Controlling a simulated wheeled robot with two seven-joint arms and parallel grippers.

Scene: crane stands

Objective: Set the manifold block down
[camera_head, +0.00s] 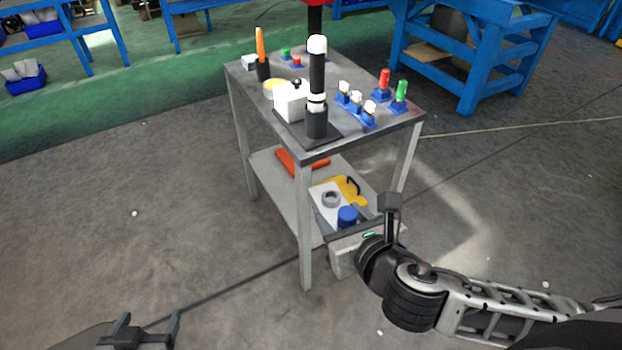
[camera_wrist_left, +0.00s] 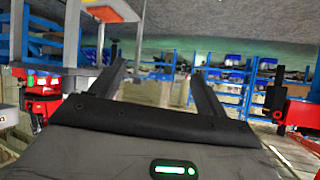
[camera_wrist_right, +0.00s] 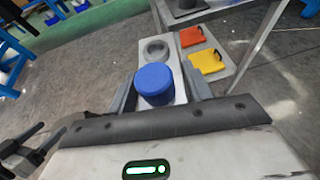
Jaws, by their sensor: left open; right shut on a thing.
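The manifold block (camera_head: 324,212) is a pale block with a grey ring (camera_head: 331,199) and a blue round cap (camera_head: 347,215) on top. My right gripper (camera_head: 352,228) is shut on it, low at the front right of the table. In the right wrist view the block (camera_wrist_right: 178,75) lies between the fingers, its blue cap nearest me. Its underside is hidden, and I cannot tell whether it touches the lower shelf (camera_head: 262,172). My left gripper (camera_head: 146,328) is open and empty at the bottom left, far from the block.
A grey table (camera_head: 250,85) carries a black-and-white post (camera_head: 317,85), a white box (camera_head: 289,103) and small blue-based fittings. Its lower shelf holds an orange piece (camera_wrist_right: 191,36) and a yellow piece (camera_wrist_right: 207,62). A table leg (camera_head: 304,230) stands left of the block. Open floor surrounds the table.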

